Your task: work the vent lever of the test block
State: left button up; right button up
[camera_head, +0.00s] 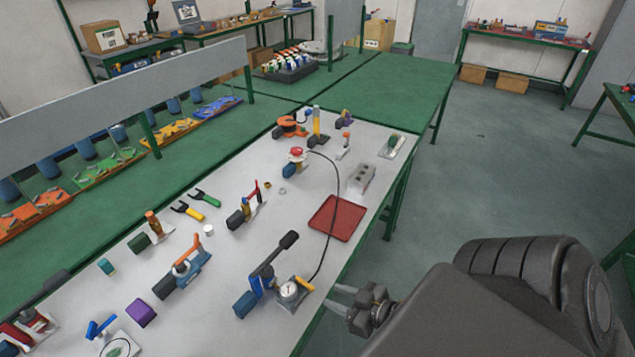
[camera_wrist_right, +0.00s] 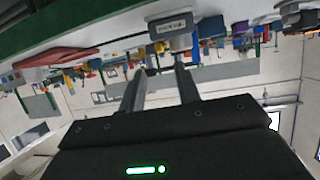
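The block with a round white gauge (camera_head: 289,289), which I take to be the test block, sits near the front edge of the table. A yellow lever (camera_head: 304,284) sticks out at its right side, and a blue part with a long black handle (camera_head: 272,256) stands beside it. In the right wrist view, which is upside down, a grey block with a label plate (camera_wrist_right: 170,27) lies ahead of the fingers and seems to be the same block. My right gripper (camera_head: 339,298) is open and empty, off the table edge, apart from the lever. My left gripper is not in view.
A black hose runs from the block to a red-topped part (camera_head: 297,153). A red tray (camera_head: 337,217) and a grey block with holes (camera_head: 362,179) lie further along the edge. Several tools and parts cover the white tabletop (camera_head: 222,262). The floor on the right is clear.

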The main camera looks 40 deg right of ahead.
aim_at(310, 286)
jog(key=p+x, duration=0.1)
jog(key=x, duration=0.6)
jog(key=shift+f, duration=0.1)
grip_shut()
